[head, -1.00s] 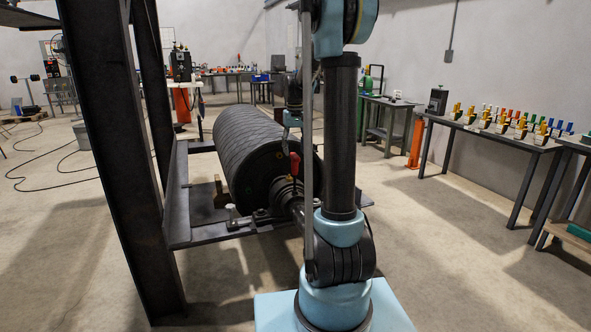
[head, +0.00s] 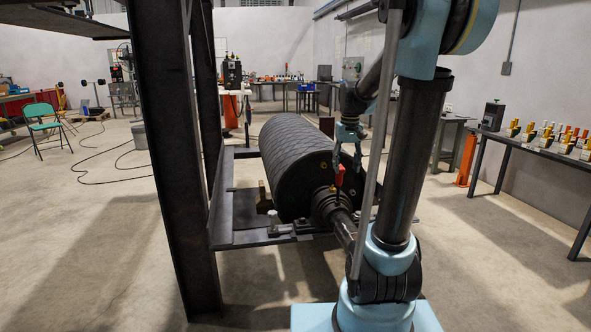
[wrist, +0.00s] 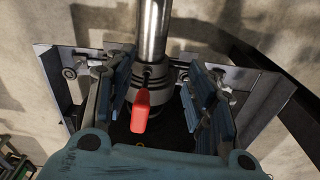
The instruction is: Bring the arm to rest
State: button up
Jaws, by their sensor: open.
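My arm rises at the right of the head view and bends down to my gripper (head: 347,158), just above the conveyor pulley's near shaft end. The gripper is open and empty; in the wrist view its two blue fingers (wrist: 160,80) stand apart. A red handle (head: 339,174) stands at the shaft, below the fingers. It shows between them in the wrist view (wrist: 142,112), and I cannot tell whether they touch. The dark ribbed pulley (head: 290,160) lies on a steel frame, its shaft (head: 344,229) running toward my base. My arm hides part of the far end of the room.
A thick steel post (head: 165,150) stands close on the left. A bench with several small coloured items (head: 555,140) is on the right, near an orange cylinder (head: 467,160). A green chair (head: 43,123) and floor cables lie left. Floor right of my arm is clear.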

jog(key=s+f, duration=0.4)
jog(key=s, duration=0.5)
jog(key=s+f+t, duration=0.1)
jog(key=s+f, duration=0.4)
jog(key=s, duration=0.4)
jog(key=s+f, duration=0.4)
jog(key=s, duration=0.5)
jog(key=shift+s+f+m+t, duration=0.2)
jog(key=shift+f+m+t, duration=0.1)
jog(key=shift+m, duration=0.1)
jog(key=shift+d, duration=0.1)
